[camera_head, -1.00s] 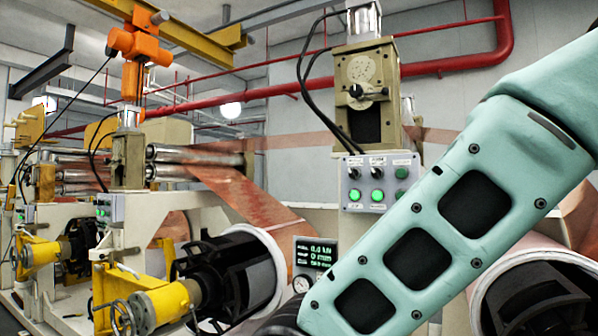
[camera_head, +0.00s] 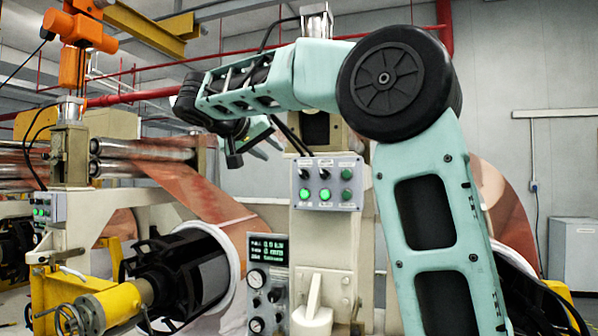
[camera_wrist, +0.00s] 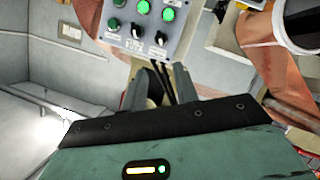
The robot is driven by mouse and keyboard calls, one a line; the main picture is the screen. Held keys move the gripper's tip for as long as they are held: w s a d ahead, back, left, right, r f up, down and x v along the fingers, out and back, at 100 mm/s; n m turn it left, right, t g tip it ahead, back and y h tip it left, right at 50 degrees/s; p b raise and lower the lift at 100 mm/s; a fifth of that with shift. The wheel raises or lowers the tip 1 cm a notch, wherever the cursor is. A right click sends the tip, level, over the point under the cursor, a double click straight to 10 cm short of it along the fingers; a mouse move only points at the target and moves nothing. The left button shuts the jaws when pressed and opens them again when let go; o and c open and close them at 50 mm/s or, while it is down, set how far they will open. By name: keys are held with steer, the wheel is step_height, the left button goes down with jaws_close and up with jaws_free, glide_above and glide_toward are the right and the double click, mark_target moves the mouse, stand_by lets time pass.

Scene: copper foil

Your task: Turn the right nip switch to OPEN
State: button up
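The grey control panel (camera_head: 318,206) faces me on the cream machine post. Its upper row holds two black knob switches and a green lamp. The right knob switch (camera_head: 325,174) is beside the lamp; the left one (camera_head: 304,174) is further left. The wrist view shows the panel upside down, with the right switch (camera_wrist: 136,31) and left switch (camera_wrist: 161,38) in its lower row. The labels are too small to read. My gripper (camera_head: 272,143) is above and left of the panel, apart from it. In the wrist view its two fingers (camera_wrist: 158,85) stand apart, with nothing held.
Black cables (camera_head: 290,135) run down behind the panel's top, near my fingers. Below are a green-lit display (camera_head: 267,248) and gauges. Copper foil (camera_head: 190,195) runs over rollers (camera_head: 140,150) at left. My forearm crosses above the panel.

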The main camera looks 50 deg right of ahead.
mark_target(301, 173)
steer(key=p+x, duration=0.5)
steer(key=x, duration=1)
steer(key=shift+d+f, duration=0.15)
steer(key=shift+f, duration=0.05)
steer(key=c, duration=0.6)
